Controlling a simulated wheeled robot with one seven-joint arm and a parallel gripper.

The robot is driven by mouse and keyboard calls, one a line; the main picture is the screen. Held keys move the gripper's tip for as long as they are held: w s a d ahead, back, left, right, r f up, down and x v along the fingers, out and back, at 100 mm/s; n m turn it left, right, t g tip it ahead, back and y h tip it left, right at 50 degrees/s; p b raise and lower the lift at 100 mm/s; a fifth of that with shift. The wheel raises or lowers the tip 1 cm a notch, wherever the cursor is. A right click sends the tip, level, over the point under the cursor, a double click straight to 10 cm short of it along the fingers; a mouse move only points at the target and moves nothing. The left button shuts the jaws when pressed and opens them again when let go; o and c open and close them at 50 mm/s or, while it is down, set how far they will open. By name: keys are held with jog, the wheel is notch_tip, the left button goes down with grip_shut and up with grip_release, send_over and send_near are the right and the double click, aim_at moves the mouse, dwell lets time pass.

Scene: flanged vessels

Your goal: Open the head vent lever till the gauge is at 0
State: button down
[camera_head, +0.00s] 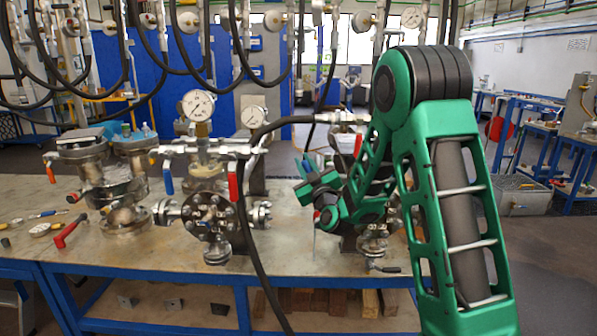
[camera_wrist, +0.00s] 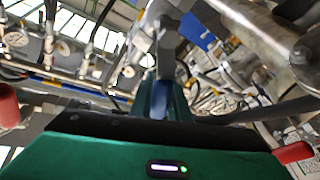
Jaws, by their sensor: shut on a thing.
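In the head view my gripper (camera_head: 312,182) is at a flanged vessel right of centre, largely hidden behind my green arm. In the wrist view my gripper (camera_wrist: 163,70) is shut around what looks like a blue lever handle (camera_wrist: 183,74), partly hidden by the fingers. Which lever this is cannot be told for certain. A round gauge (camera_head: 198,105) stands on the middle vessel (camera_head: 210,212), and another gauge (camera_head: 252,117) stands behind to its right. Their needles are too small to read. A blue lever (camera_head: 168,181) and a red lever (camera_head: 232,186) hang from the middle vessel's top pipe.
Another flanged vessel (camera_head: 88,165) stands at the left of the bench (camera_head: 130,258). A red-handled tool (camera_head: 70,231) lies on the bench's left part. A black hose (camera_head: 247,225) hangs over the bench front. Red handles show at the wrist view's left (camera_wrist: 8,105) and right (camera_wrist: 293,152).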

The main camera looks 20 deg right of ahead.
jog(key=shift+s+d+r+m+t+h, duration=0.2)
jog(key=shift+d+m+h, duration=0.35)
jog(key=shift+m, duration=0.65)
jog(key=shift+s+d+r+m+t+h, duration=0.2)
jog(key=shift+d+m+h, duration=0.35)
jog(key=shift+m, duration=0.65)
jog(key=shift+s+d+r+m+t+h, duration=0.15)
jog(key=shift+s+d+m+h, duration=0.3)
jog(key=shift+m, duration=0.75)
jog(key=shift+w+d+h, duration=0.1)
jog(key=shift+d+h, duration=0.05)
jog(key=shift+h, duration=0.1)
jog(key=c, duration=1.7)
grip_release()
jog(key=shift+o, duration=0.2)
jog(key=v, duration=1)
jog(key=shift+s+f, duration=0.2)
jog(key=shift+s, duration=0.1)
